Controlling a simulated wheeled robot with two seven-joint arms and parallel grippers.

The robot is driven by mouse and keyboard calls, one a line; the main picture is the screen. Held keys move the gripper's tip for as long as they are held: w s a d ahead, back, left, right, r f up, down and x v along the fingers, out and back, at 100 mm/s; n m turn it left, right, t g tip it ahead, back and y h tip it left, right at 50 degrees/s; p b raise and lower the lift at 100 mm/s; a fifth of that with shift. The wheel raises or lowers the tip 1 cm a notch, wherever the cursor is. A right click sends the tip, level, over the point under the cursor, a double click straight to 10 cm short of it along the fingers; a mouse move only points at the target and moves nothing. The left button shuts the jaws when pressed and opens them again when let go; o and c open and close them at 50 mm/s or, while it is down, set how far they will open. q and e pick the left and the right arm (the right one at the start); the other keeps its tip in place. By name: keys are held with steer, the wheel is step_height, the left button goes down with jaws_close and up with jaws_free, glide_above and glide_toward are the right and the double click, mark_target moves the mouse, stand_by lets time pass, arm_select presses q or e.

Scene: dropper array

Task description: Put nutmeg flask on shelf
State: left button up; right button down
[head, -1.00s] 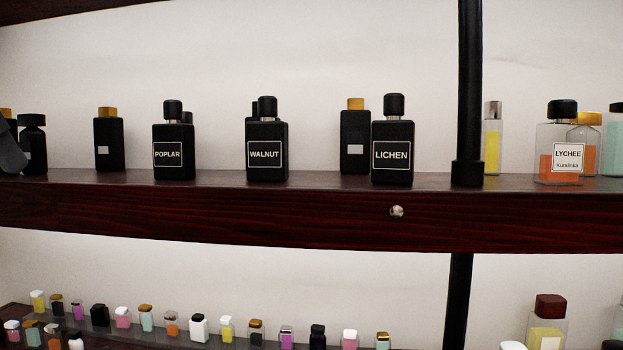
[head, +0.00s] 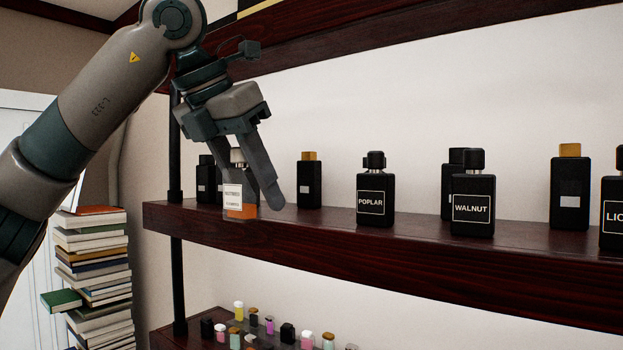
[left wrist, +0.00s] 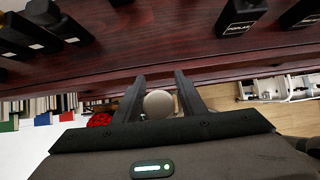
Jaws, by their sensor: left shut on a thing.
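The nutmeg flask (head: 233,196) is a small clear bottle with orange liquid and a white label. My left gripper (head: 256,188) is shut on its upper part and holds it about upright at the left end of the wooden shelf (head: 330,240). In the left wrist view the flask's round pale cap (left wrist: 158,104) shows between the two fingers, and appears just off the shelf's front edge (left wrist: 90,85). One finger partly hides the flask in the head view. I cannot tell whether its base touches anything. My right gripper is not in view.
Black bottles stand on the shelf: a gold-capped one (head: 309,182), POPLAR (head: 375,203), WALNUT (head: 473,208) and others. Dark bottles (head: 206,180) stand behind the flask. A black post (head: 175,150) rises at the shelf's left end. A book stack (head: 95,265) stands left. Shelf room shows before POPLAR.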

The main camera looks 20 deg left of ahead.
arm_select(q)
steer(key=w+p, duration=0.1)
steer(key=w, duration=0.1)
steer(key=w+d+p, duration=0.1)
steer(key=w, duration=0.1)
steer(key=w+d+p, duration=0.1)
steer(key=w, duration=0.1)
steer(key=shift+w+d+r, duration=0.15)
steer(key=shift+d, duration=0.05)
steer(key=shift+w+d, duration=0.15)
steer(key=shift+w, duration=0.35)
